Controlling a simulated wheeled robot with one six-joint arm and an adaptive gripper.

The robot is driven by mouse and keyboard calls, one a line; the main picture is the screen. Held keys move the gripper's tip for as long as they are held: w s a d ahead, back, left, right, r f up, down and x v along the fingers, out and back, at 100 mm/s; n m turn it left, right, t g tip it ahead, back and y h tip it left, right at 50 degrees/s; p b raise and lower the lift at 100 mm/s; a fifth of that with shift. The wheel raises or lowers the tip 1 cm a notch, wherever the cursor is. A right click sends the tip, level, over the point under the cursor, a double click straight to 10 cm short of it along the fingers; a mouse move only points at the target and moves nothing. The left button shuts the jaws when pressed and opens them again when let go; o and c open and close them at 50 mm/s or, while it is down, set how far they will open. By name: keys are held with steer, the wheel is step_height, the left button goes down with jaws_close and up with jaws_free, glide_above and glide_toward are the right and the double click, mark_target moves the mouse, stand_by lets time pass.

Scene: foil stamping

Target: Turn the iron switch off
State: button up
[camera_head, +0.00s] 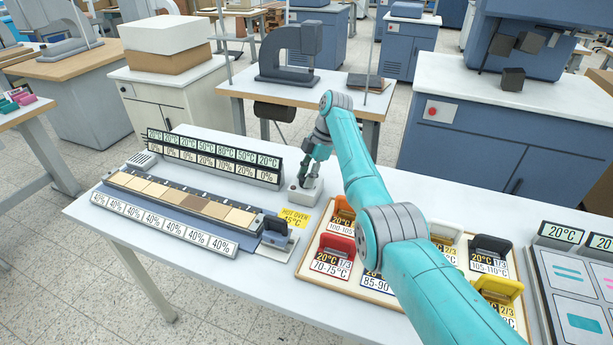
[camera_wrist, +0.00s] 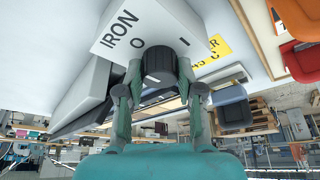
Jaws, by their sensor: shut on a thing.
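The iron switch is a small white box (camera_head: 299,196) on the white table, just right of the long row of displays. In the wrist view, where things appear upside down, the box (camera_wrist: 128,22) is marked IRON, O and I. Its round dark knob (camera_wrist: 159,62) sits between the fingers. My gripper (camera_head: 311,181) points down over the box and is shut on the knob; it also shows in the wrist view (camera_wrist: 160,75). The fingers hide the knob in the head view, and I cannot tell which mark it points to.
A yellow HOT OVER card (camera_head: 293,218) lies in front of the switch. A graduated strip bar (camera_head: 190,200) with displays stands to the left. A wooden tray (camera_head: 312,262) of coloured holders lies to the right, partly under my arm. The table behind the switch is clear.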

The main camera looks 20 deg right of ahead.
steer(key=o, duration=1.2)
steer(key=shift+c, duration=0.2)
steer(key=v, duration=1.2)
steer(key=shift+a, duration=0.1)
